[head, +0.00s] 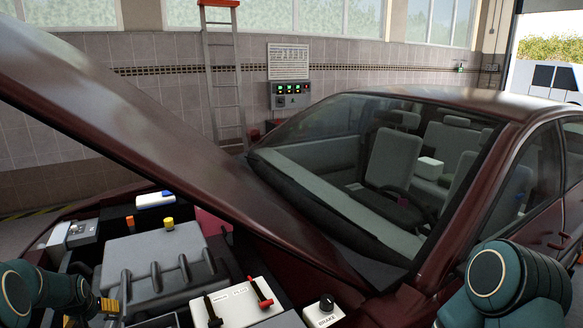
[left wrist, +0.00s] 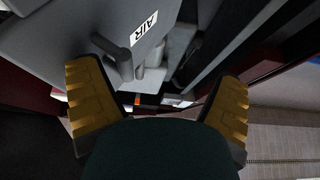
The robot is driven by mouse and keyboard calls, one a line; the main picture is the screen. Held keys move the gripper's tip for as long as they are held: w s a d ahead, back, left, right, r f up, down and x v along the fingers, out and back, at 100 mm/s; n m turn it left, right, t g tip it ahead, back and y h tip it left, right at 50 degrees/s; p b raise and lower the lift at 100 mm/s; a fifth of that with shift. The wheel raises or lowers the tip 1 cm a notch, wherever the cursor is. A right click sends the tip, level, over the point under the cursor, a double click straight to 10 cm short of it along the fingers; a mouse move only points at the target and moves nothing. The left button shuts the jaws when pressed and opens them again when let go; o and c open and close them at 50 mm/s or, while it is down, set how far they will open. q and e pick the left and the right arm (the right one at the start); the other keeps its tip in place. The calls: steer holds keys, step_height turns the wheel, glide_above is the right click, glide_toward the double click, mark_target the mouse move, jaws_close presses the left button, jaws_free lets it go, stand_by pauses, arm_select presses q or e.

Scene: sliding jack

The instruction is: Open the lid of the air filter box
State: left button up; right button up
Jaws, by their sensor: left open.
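A grey box lid with a white AIR label (left wrist: 143,29) fills the upper left of the left wrist view. A dark grey bar-shaped handle (left wrist: 118,55) stands out from it. My left gripper (left wrist: 160,76) is open, with yellow-padded fingers spread wide. The handle lies in the gap between them, nearer the left finger, and nothing is gripped. In the head view, my left gripper (head: 103,306) shows only in part at the lower left, over the engine bay. I cannot tell for sure which part there is the AIR box. My right gripper is out of view.
The raised maroon hood (head: 130,115) slants over the engine bay. Below it are a ribbed grey engine cover (head: 150,258), a white battery (head: 238,302) with red and black clamps, and a BRAKE reservoir (head: 322,314). A ladder (head: 224,80) leans at the back wall.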

arm_select(q)
step_height(320, 180, up, 8)
steer(key=p, duration=0.3)
stand_by(0.6)
